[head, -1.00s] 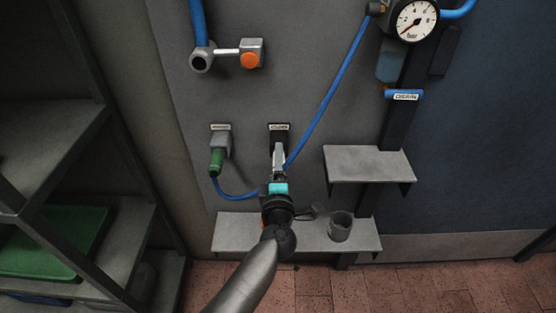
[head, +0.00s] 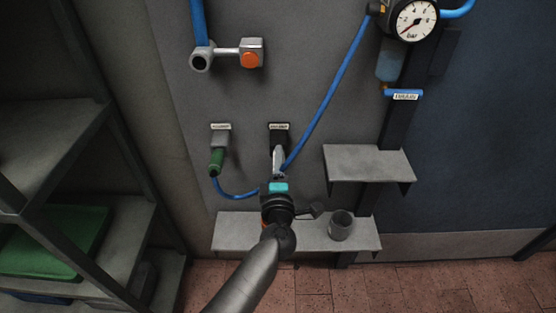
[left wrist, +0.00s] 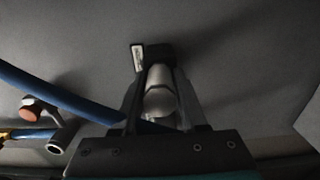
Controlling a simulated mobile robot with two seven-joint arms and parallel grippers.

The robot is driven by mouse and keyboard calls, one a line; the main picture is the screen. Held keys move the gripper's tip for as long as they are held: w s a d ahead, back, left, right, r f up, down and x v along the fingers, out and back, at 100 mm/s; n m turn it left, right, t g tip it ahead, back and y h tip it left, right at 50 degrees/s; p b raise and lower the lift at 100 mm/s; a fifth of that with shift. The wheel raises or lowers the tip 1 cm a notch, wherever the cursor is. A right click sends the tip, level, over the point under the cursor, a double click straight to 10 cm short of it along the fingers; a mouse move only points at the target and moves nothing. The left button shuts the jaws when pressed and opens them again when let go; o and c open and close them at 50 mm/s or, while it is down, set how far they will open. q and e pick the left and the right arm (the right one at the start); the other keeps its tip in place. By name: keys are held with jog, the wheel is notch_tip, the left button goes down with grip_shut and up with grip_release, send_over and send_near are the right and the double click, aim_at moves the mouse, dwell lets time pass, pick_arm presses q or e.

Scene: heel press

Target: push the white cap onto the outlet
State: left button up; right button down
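My left gripper (head: 278,168) is in front of the right-hand dark outlet block (head: 279,132), which has a small label on top, and it points up at the wall panel. In the left wrist view the two dark fingers (left wrist: 161,88) flank a pale, rounded cylindrical piece, the white cap (left wrist: 160,104), and appear to grip it. The cap lines up with the outlet block (left wrist: 160,55) behind it. A pale section lies between them; whether the cap touches the outlet or is seated on it cannot be told. My right gripper is out of view.
A green plug (head: 216,161) with a blue hose (head: 238,194) hangs just left. Another blue hose (head: 330,95) passes close right of the gripper. A lower shelf (head: 235,232) holds a grey cup (head: 340,226). A pressure gauge (head: 416,20) is at upper right.

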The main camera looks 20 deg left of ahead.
pick_arm(q)
grip_shut()
dwell(0.9)
jog(key=shift+p+v, duration=0.9)
jog(key=shift+v, duration=2.05)
jog(key=s+a+r+p, duration=0.3)
jog(key=a+r+p, duration=0.3)
jog(key=r+p, duration=0.6)
jog(key=s+a+r+p, duration=0.4)
jog(key=a+r+p, duration=0.3)
jog(key=r+p, duration=0.5)
jog(key=shift+s+a+p, duration=0.2)
jog(key=shift+s+p, duration=0.05)
jog(key=shift+p, duration=0.8)
dwell(0.3)
